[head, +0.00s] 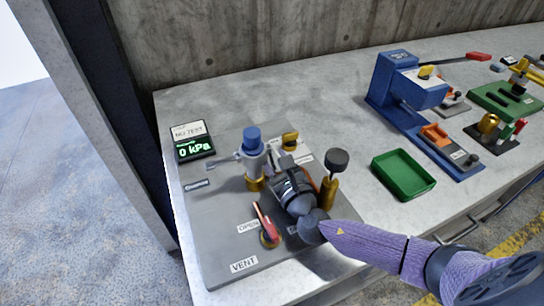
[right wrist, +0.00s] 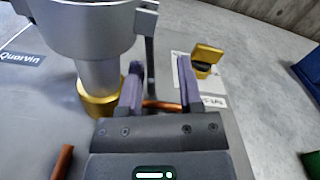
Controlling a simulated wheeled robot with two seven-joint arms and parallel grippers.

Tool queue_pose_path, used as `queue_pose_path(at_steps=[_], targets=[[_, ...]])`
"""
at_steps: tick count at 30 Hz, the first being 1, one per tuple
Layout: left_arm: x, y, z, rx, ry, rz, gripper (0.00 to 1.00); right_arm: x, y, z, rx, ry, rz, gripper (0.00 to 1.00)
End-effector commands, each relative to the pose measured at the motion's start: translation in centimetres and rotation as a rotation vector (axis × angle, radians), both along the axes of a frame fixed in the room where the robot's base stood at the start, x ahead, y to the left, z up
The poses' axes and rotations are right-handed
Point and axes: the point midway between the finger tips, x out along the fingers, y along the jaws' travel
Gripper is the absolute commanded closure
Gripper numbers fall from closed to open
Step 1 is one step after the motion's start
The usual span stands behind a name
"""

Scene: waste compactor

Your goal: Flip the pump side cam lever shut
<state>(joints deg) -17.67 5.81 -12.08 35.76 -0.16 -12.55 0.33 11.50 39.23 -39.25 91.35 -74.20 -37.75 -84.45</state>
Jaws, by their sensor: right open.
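A grey metal coupling (head: 252,162) with a blue cap and a brass base stands upright on the grey plate. One lever arm (head: 224,164) sticks out from its left side. In the right wrist view, the coupling (right wrist: 88,35) fills the upper left, and a thin grey lever (right wrist: 149,55) hangs down along its right side. I cannot tell for sure which lever is the pump side one. My right gripper (head: 284,161) is open just right of the coupling. Its fingers (right wrist: 160,88) straddle a gap with a copper pipe (right wrist: 162,106) behind; the lever is close to the left finger. My left gripper is not in view.
A yellow knob (head: 290,138) stands behind my gripper. A black-topped brass post (head: 336,162) is to the right, and a red-handled vent valve (head: 267,228) in front. A gauge (head: 193,146) reads 0 kPa. A green tray (head: 403,174) and blue press (head: 405,90) stand farther right.

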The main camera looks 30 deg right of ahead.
Motion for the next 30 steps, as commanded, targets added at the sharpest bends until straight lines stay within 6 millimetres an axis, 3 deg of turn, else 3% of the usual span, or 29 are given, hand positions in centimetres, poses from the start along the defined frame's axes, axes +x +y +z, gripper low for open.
queue_pose_path(at_steps=[6, 14, 17, 21, 30], targets=[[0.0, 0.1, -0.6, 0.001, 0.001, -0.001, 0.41, 2.0, -0.1, -0.1, 0.000, 0.000, 0.000, 0.54], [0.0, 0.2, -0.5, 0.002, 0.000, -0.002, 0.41, 2.2, -0.1, 0.0, 0.000, 0.000, 0.001, 0.54], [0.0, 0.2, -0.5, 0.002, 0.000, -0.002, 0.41, 2.2, -0.1, 0.0, 0.000, 0.000, 0.001, 0.69], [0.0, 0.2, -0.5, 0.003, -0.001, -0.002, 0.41, 2.2, -0.1, 0.0, 0.000, 0.000, 0.000, 0.99], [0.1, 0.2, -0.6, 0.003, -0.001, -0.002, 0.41, 2.2, -0.1, 0.0, 0.011, -0.001, 0.000, 1.00]])
